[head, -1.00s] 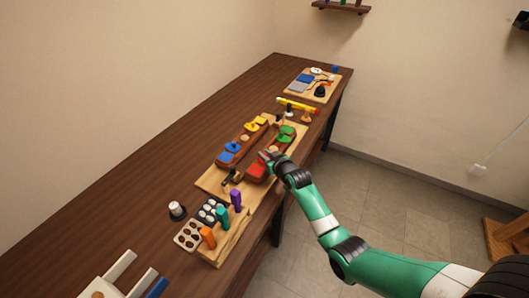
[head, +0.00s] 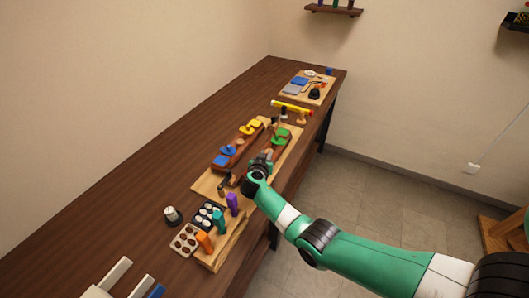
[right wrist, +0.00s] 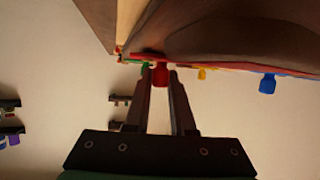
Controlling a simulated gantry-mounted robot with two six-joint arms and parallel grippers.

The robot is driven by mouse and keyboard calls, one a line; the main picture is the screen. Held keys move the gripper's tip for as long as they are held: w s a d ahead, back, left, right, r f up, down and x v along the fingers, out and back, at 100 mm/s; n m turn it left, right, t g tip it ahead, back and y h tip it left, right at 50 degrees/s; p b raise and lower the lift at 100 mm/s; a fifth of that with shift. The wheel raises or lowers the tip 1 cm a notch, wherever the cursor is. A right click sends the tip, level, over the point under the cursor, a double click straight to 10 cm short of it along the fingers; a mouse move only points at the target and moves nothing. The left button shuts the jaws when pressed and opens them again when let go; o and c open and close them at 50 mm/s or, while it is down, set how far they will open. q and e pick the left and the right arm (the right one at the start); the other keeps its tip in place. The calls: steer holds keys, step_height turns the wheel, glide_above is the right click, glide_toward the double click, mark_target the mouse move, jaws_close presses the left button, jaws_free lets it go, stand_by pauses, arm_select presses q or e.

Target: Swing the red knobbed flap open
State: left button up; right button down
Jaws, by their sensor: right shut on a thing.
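The red knobbed flap shows in the right wrist view as a thin red edge with a red knob (right wrist: 161,74) on it. My right gripper (right wrist: 160,82) has a finger on each side of this knob and is shut on it. In the head view the right gripper (head: 262,160) is over the near end of the right wooden block (head: 270,149) and hides the red flap, so I cannot tell how far the flap is turned. My left gripper is not in view.
Green pieces (head: 281,137) sit farther along the same block. A second block carries blue (head: 224,156) and yellow pieces (head: 252,127). Purple (head: 232,204), teal and orange upright pegs stand nearer. A yellow tool (head: 292,107) lies behind.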

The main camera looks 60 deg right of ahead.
steer(key=shift+s+m+g+p, duration=0.1)
steer(key=shift+m+g+p, duration=0.2)
steer(key=shift+g+p, duration=0.1)
steer(key=shift+f, duration=0.15)
steer(key=c, duration=0.8)
jaws_free()
steer(key=shift+d, duration=0.1)
steer(key=shift+o, duration=0.2)
